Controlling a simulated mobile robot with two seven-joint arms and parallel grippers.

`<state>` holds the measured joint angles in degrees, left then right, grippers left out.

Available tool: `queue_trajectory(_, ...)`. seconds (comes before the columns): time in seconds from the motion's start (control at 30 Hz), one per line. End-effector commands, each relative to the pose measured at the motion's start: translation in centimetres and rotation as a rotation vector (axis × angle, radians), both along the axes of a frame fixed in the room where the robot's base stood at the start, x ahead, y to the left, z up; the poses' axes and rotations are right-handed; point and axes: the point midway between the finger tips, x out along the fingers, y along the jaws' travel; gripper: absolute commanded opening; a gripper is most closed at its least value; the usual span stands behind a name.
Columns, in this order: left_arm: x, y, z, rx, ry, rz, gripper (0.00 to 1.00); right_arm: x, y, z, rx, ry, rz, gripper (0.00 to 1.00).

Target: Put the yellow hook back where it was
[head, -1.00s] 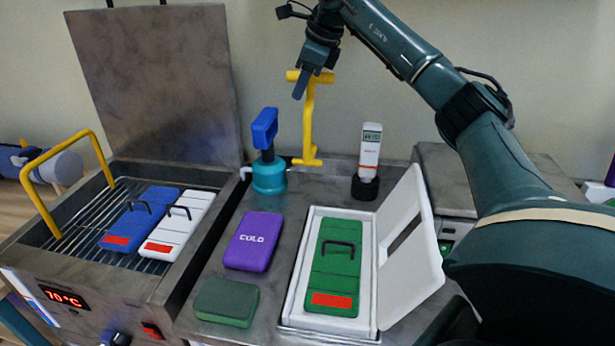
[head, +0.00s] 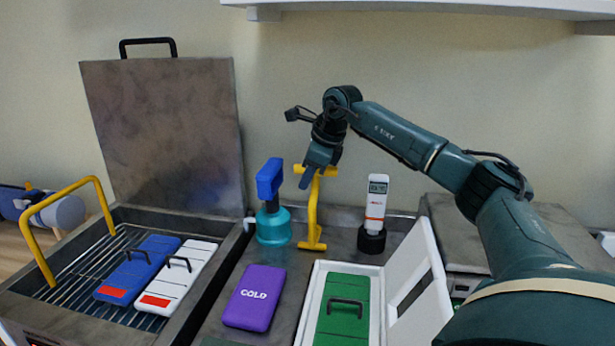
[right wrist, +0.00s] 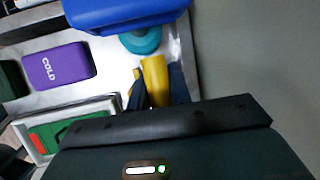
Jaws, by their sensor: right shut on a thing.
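The yellow hook (head: 314,213) is an upright post with a short crossbar at its top and a small foot at its bottom. My right gripper (head: 310,179) is shut on its upper part from above. In the right wrist view, the yellow hook (right wrist: 155,78) shows between the two dark fingers. Its foot is at the back of the metal counter, between the teal bottle and the thermometer; I cannot tell whether it touches the counter. My left gripper is not in view.
The teal bottle with a blue top (head: 272,224) stands close left of the hook. The thermometer in its black holder (head: 372,238) stands right. In front are a purple COLD pack (head: 255,297) and an open white box (head: 308,305) with a green pack. A heater with raised lid (head: 165,135) is left.

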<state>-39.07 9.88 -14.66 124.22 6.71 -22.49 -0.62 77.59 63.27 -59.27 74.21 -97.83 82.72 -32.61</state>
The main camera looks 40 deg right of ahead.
Motion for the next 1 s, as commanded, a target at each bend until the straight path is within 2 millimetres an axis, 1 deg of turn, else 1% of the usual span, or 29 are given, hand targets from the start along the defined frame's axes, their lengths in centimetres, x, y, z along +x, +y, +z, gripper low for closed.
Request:
queue_trajectory(0.2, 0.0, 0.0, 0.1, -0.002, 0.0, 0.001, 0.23, 0.0, 0.0, 0.1, 0.001, -0.003, 0.001, 0.0)
queue_trajectory(0.3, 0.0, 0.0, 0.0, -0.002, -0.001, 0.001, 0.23, 0.0, 0.0, -0.2, 0.0, -0.002, 0.001, 0.0)
queue_trajectory(0.33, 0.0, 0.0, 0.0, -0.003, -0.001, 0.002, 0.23, 0.0, 0.0, -0.3, 0.001, -0.002, 0.001, 0.21)
queue_trajectory(0.6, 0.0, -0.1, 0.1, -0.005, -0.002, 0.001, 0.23, 0.0, 0.0, -0.2, 0.0, -0.002, 0.001, 0.42)
queue_trajectory(0.83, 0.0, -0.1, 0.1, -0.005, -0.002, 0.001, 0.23, 0.0, 0.0, -0.1, 0.0, -0.002, 0.001, 0.42)
queue_trajectory(0.93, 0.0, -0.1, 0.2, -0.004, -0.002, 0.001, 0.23, -0.1, 0.0, 0.5, 0.0, -0.004, 0.001, 0.42)
queue_trajectory(1.0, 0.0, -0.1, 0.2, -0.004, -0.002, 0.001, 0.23, -0.5, -0.1, 1.4, 0.001, -0.004, 0.001, 0.42)
